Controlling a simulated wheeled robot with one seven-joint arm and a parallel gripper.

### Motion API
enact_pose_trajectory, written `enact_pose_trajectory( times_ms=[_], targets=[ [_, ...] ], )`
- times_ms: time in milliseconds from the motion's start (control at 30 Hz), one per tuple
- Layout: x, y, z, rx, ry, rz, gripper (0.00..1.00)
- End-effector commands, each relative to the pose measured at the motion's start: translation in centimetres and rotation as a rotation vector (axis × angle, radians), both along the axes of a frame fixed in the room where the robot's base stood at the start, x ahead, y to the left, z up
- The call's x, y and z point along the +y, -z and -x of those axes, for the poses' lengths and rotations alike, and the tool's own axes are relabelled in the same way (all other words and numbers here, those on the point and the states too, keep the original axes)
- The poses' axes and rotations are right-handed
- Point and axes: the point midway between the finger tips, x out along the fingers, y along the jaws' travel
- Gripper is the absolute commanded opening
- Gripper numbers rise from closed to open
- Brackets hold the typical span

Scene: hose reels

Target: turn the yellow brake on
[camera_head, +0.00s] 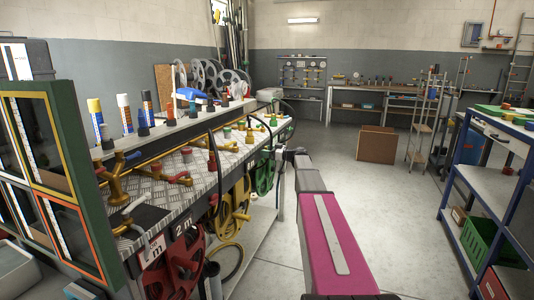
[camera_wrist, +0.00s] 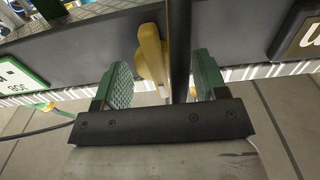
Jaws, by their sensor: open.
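In the wrist view a yellow lever (camera_wrist: 151,55), which looks like the yellow brake, stands out from a dark bench edge. My gripper (camera_wrist: 161,80) is open, with its two green ribbed fingers on either side of the lever. The lever is nearer the left finger, with a small gap showing. A dark upright hose or bar (camera_wrist: 180,50) also lies between the fingers, just right of the lever. In the head view the yellow reel (camera_head: 237,198) hangs under the bench front. I cannot make out the gripper's fingers or the yellow brake there.
A red reel (camera_head: 172,272) and a green reel (camera_head: 264,172) hang beside the yellow one. The metal bench top (camera_head: 170,195) carries brass valves and bottles. A blue shelf (camera_head: 470,195) stands at the right. The floor (camera_head: 375,205) between is clear, with a cardboard box (camera_head: 376,145) farther back.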

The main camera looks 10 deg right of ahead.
Motion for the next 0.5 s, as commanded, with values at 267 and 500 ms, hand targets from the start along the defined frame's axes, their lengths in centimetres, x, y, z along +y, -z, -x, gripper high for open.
enact_pose_trajectory(
  times_ms=[267,500],
  targets=[
    [-0.03,0.0,0.02,0.0,0.0,0.0,0.2],
    [-0.06,0.01,0.03,0.007,0.0,-0.005,0.21]
  ],
)
